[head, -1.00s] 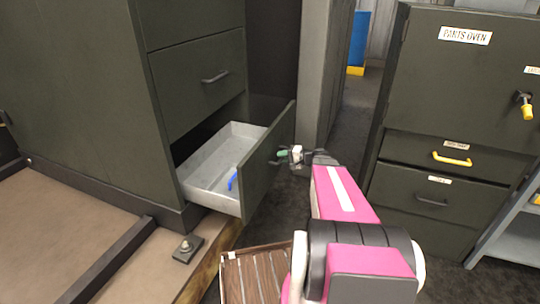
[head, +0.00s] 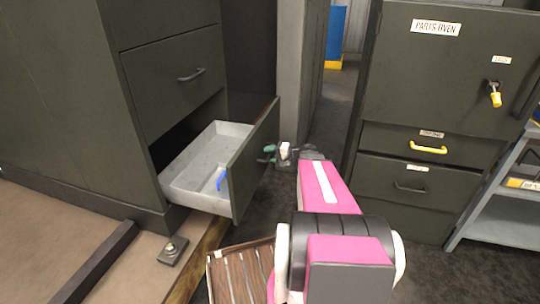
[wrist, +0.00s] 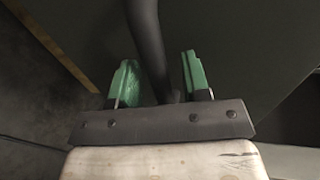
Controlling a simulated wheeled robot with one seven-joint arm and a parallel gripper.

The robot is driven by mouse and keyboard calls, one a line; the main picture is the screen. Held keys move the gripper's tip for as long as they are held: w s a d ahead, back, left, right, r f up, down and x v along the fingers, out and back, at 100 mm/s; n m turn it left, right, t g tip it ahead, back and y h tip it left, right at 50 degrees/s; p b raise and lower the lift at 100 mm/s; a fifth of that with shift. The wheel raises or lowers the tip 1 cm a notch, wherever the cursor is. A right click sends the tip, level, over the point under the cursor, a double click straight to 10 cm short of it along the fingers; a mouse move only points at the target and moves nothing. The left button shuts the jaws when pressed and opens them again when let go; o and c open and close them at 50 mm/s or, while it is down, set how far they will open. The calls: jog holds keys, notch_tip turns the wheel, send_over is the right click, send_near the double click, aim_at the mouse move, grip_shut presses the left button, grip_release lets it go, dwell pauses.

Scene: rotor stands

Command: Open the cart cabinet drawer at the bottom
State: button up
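The dark green cabinet (head: 75,100) stands at the left, with its bottom drawer (head: 250,160) pulled well out. The drawer's grey inner tray shows, holding a small blue object (head: 221,179). My gripper (head: 267,154) is at the outer face of the drawer front, its green fingers spread apart. In the wrist view, the dark bar handle (wrist: 150,50) runs between the two green fingers (wrist: 158,80), with gaps visible on both sides. The handle is mostly hidden by my gripper in the head view.
A closed drawer with a handle (head: 190,75) is above. A parts oven cabinet (head: 450,70) with a yellow handle (head: 429,149) stands at the right, beside a grey shelf (head: 505,220). A floor bracket (head: 172,250) lies near the cabinet base. Dark floor lies between the cabinets.

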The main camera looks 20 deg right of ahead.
jog(key=v, duration=1)
jog(key=shift+s+d, duration=0.2)
jog(key=shift+d, duration=0.15)
jog(key=shift+r, duration=0.1)
